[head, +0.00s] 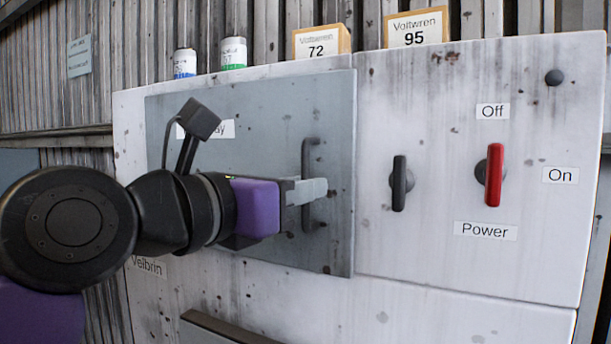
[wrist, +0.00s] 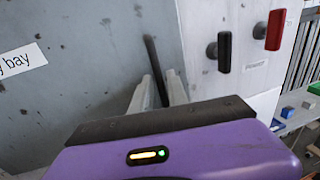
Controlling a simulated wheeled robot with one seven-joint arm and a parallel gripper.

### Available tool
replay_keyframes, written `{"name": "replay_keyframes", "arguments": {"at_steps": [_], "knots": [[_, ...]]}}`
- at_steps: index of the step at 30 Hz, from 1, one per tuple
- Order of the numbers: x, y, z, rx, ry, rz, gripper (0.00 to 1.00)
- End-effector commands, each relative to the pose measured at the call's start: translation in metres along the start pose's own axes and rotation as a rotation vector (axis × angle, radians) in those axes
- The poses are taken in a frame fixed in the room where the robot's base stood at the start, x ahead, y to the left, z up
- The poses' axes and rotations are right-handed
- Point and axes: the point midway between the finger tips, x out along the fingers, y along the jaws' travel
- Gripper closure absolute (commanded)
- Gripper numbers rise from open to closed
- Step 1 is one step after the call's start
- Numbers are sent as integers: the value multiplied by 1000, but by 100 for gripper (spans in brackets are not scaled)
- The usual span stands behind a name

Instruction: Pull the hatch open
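The hatch (head: 265,115) is a grey, stained metal panel on the left of the white housing and looks shut. It also fills the left of the wrist view (wrist: 90,75). Its black upright bar handle (head: 309,155) is near its right edge. My gripper (head: 318,191) is at the lower part of this handle. In the wrist view, the two pale fingers (wrist: 158,82) stand on either side of the handle bar (wrist: 151,58), with small gaps showing, so they look open around it. The fingers hide part of the handle in the head view.
Right of the hatch are a black knob (head: 401,184) and a red power switch (head: 494,175) on the white housing (head: 450,110). Boxes (head: 416,27) and cans (head: 233,53) stand along its top. Another dark handle (head: 225,328) is below. Blue and green items (wrist: 288,111) lie at far right.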

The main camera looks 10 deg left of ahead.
Motion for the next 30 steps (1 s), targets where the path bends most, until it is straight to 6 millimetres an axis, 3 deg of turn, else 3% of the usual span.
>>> {"name": "replay_keyframes", "arguments": {"at_steps": [11,12,15,30], "knots": [[9,0,0,0,-1,1,80],[9,0,0,0,-1,1,82],[9,0,0,-1,-1,1,100],[9,0,0,-1,-2,1,100]]}}
